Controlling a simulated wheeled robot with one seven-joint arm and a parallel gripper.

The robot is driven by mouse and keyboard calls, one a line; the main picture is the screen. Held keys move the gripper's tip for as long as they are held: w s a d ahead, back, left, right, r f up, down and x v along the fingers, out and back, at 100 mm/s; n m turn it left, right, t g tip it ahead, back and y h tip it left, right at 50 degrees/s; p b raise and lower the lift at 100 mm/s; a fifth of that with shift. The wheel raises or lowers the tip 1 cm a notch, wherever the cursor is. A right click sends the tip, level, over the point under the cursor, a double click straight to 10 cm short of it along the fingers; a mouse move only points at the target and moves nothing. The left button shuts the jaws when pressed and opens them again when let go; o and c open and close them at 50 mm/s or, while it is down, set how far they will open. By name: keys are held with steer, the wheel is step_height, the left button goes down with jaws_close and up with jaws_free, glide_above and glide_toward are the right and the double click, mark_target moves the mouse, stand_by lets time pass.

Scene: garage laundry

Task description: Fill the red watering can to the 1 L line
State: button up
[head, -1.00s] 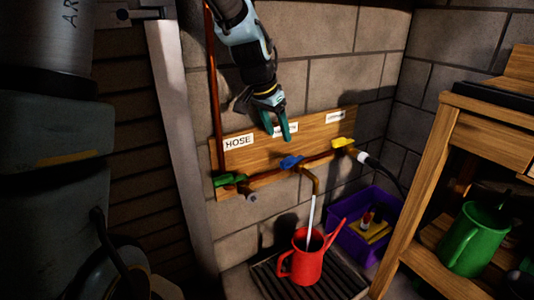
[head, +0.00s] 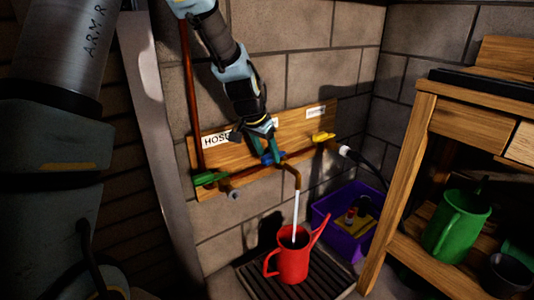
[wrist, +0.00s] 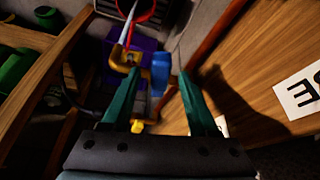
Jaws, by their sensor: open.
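The red watering can (head: 293,262) stands upright on the slatted drain grate (head: 333,276). A pale stream of water (head: 295,213) runs from the brass spout (head: 293,176) into its open top. The water level and any 1 L line cannot be made out. My gripper (head: 266,152) is open at the blue tap handle (head: 272,159), partly covering it. In the wrist view the blue handle (wrist: 160,70) shows between the open fingertips, and I cannot tell whether they touch it. The can's red rim (wrist: 143,18) is at that view's top edge.
A green valve handle (head: 208,178) and a yellow one (head: 323,137) sit on the same copper pipe. A purple crate (head: 345,240) with small items stands behind the can. A wooden bench (head: 398,185) at right holds a green watering can (head: 455,225).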

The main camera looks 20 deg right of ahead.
steer(key=shift+c, duration=0.2)
jaws_close()
stand_by(1.1)
